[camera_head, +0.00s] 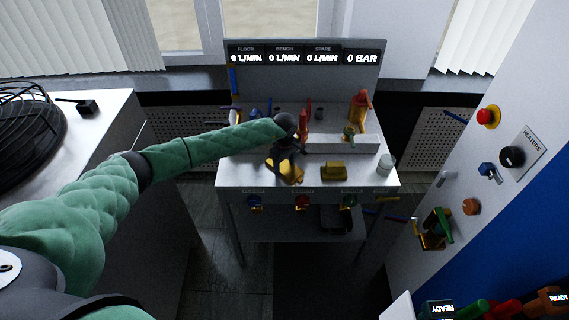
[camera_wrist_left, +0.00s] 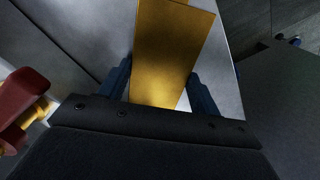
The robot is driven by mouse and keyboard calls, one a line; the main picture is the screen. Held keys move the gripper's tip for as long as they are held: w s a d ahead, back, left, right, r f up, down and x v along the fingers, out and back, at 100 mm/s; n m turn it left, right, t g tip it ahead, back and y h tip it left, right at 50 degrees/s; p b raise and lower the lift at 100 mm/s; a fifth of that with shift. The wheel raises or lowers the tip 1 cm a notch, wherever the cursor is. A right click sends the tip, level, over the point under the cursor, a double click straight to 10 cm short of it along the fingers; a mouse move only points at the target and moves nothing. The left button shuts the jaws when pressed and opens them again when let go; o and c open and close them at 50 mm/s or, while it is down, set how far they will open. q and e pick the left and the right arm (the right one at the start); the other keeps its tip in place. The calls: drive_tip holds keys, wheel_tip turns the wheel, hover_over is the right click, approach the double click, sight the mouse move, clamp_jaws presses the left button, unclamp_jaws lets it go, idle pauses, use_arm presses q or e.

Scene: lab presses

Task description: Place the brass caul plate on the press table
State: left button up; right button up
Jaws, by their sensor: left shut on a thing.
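The brass caul plate is a flat golden plate (camera_wrist_left: 172,45) between the two dark fingers of my left gripper (camera_wrist_left: 160,88) in the left wrist view. In the head view the plate (camera_head: 291,176) shows just below my left gripper (camera_head: 286,162), over the front left of a white bench. My left gripper is shut on the plate. I cannot tell from these views whether the plate touches the bench top. I cannot make out the press table for certain. My right gripper is not in view.
The white bench (camera_head: 365,180) carries a yellow block (camera_head: 333,172), a white cup (camera_head: 385,164) and red and green fittings toward the back. A display panel (camera_head: 305,62) stands behind. A white and blue cabinet (camera_head: 470,150) with knobs is at right. A fan (camera_head: 28,122) is at far left.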

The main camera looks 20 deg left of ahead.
use_arm(q)
drive_tip(key=o, duration=1.3)
